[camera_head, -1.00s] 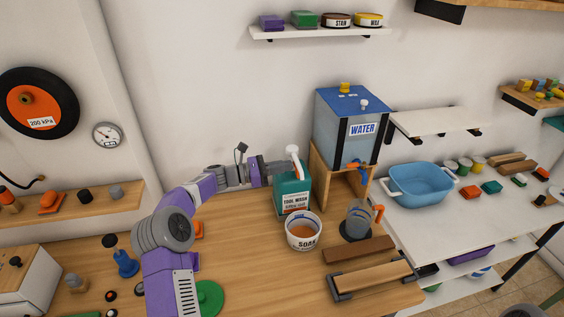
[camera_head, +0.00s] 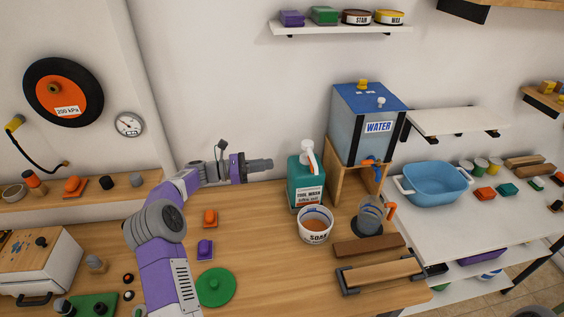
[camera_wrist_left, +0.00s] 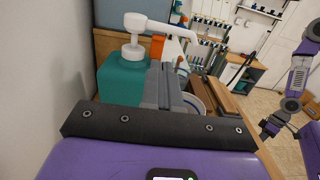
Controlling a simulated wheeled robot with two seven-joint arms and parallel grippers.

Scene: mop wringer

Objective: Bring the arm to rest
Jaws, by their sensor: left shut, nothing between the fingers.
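My left arm comes in from the left in the head view, with its elbow low over the wooden bench. My left gripper (camera_head: 268,164) is shut and empty, pointing right in front of the wall. It stops a little short of the teal tool wash bottle (camera_head: 304,186) with its white pump head. The gripper fingers (camera_wrist_left: 160,88) also show in the left wrist view, closed together, with the teal bottle (camera_wrist_left: 120,80) ahead and to their left. My right gripper is not seen in the head view; part of my other arm shows at the right of the wrist view.
A white soak tub (camera_head: 315,226), a clear jug (camera_head: 369,216) and a wooden block (camera_head: 368,246) stand right of the gripper. A water tank (camera_head: 362,130) sits on a wooden stand behind. A green disc (camera_head: 216,287) and orange and purple pieces lie near my arm.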

